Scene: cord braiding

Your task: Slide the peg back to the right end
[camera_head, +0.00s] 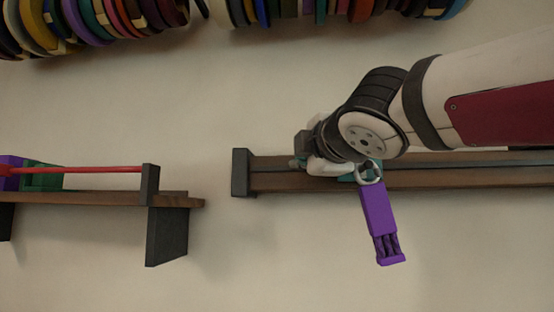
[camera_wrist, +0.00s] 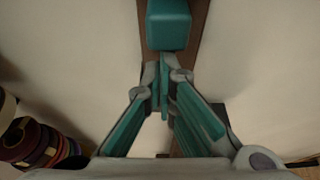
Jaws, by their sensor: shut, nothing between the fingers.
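A dark wooden rail (camera_head: 275,180) with a slot along it runs from a dark end block (camera_head: 241,172) off to the right. A teal block (camera_wrist: 168,24), which I take to be the peg's body, sits on the rail at the top of the wrist view. My gripper (camera_wrist: 164,84) is shut and empty, its fingertips close to the near face of the block; I cannot tell if they touch. In the head view the gripper and wrist are over the rail's left part and hide much of the block.
A purple tag (camera_head: 379,215) hangs from a ring in front of the rail, near my wrist. At left, a shelf (camera_head: 110,198) carries a red rod (camera_head: 95,169) with purple and green blocks. Rows of coloured spools (camera_head: 90,20) line the top. The rail's right part lies behind my arm.

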